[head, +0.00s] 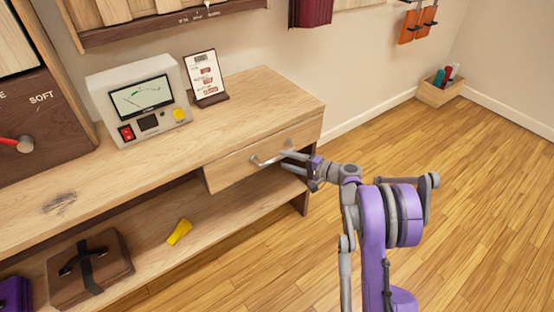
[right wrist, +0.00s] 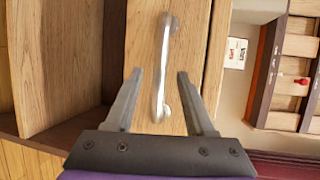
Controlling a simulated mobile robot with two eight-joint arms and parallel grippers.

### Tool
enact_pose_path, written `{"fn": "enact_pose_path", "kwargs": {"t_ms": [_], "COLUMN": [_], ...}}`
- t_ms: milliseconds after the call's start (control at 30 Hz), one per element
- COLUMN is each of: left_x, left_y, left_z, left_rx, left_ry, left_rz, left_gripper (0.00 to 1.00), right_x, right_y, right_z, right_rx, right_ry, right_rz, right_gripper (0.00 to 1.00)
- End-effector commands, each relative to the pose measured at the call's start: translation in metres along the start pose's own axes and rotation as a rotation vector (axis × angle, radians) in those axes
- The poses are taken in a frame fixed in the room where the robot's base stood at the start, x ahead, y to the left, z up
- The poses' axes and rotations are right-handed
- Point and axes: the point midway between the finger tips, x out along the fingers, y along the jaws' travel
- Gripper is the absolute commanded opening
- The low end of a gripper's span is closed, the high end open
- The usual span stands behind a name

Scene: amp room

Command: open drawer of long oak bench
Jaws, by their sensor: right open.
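The long oak bench (head: 235,100) runs along the wall in the head view. Its drawer (head: 232,174) is at the right end under the top and looks shut or nearly so. A curved metal handle (head: 268,161) is on the drawer front. My right gripper (head: 288,160) is at the right part of the handle, with its jaws open. In the right wrist view the handle (right wrist: 163,60) shows between the two spread fingers, which are not closed on it. I cannot tell whether a finger touches it. My left gripper is not in view.
A meter box (head: 140,102) and a small sign (head: 206,78) stand on the bench top. A brown case (head: 90,270) and a yellow object (head: 179,232) lie on the lower shelf. A wooden box (head: 440,90) sits by the far wall. The floor right of the bench is clear.

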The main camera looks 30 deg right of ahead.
Motion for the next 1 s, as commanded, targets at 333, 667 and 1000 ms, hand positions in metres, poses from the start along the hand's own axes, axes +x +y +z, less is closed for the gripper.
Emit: {"fn": "enact_pose_path", "kwargs": {"t_ms": [333, 667, 1000], "left_x": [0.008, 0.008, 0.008], "left_y": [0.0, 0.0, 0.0], "left_z": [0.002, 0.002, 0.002], "left_rx": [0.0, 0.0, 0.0], "left_ry": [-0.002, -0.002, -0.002], "left_rz": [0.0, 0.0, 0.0], "left_gripper": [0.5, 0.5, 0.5], "right_x": [0.041, 0.042, 0.042], "right_y": [0.0, 0.0, 0.0], "right_z": [0.0, 0.0, 0.0], "right_rx": [0.0, 0.0, -0.001], "right_ry": [0.0, 0.0, 0.0], "right_rz": [0.0, 0.001, 0.001], "right_gripper": [0.55, 0.49, 0.0]}}
